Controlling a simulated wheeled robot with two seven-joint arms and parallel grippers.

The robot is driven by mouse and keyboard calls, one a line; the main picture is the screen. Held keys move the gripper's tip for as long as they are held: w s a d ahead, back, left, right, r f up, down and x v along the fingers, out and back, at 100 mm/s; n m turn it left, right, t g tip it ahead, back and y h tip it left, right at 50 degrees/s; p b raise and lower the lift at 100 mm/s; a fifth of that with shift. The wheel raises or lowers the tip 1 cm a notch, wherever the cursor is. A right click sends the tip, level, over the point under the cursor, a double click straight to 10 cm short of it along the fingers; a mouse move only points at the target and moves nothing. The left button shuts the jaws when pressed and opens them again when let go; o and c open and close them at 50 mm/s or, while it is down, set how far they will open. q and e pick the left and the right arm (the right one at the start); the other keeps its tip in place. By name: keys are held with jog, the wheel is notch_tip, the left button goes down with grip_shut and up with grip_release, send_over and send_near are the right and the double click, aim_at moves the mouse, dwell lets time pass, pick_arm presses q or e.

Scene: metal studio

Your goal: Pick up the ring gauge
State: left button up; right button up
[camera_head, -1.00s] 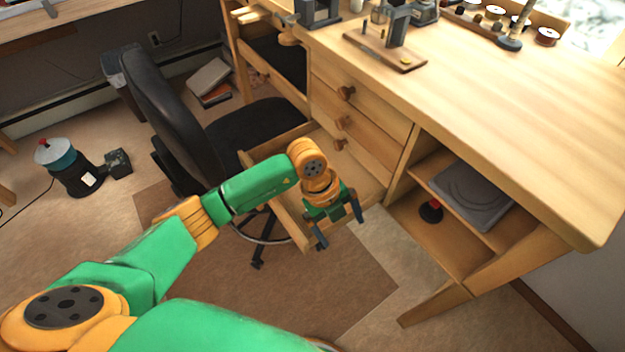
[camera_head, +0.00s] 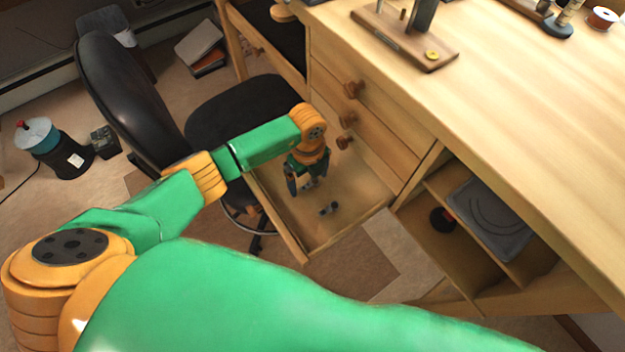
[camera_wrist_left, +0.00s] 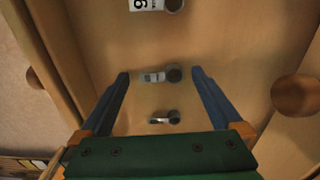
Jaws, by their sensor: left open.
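In the head view my left gripper (camera_head: 302,185) points down over the open bottom drawer (camera_head: 350,215) of the workbench. In the left wrist view its fingers (camera_wrist_left: 160,75) are spread apart with nothing held. Small metal pieces lie in a line on the drawer floor: one with a white numbered label (camera_wrist_left: 147,5) at the top, a middle one (camera_wrist_left: 160,75) seen between the fingertips, and a small shiny one (camera_wrist_left: 164,117) nearer the palm. A dark piece (camera_head: 328,208) shows in the drawer in the head view. I cannot tell for sure which is the ring gauge.
The black office chair (camera_head: 125,90) stands left of the drawer. Wooden knobs (camera_head: 353,89) of closed drawers stick out above it. The workbench top (camera_head: 520,130) overhangs at right, with open shelves (camera_head: 455,265) below. A drawer wall (camera_head: 280,222) runs beside my gripper.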

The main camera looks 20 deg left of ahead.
pick_arm(q)
jog(key=shift+w+f, duration=0.15)
jog(key=shift+f, duration=0.25)
jog(key=shift+r, duration=0.1)
jog(key=c, duration=1.3)
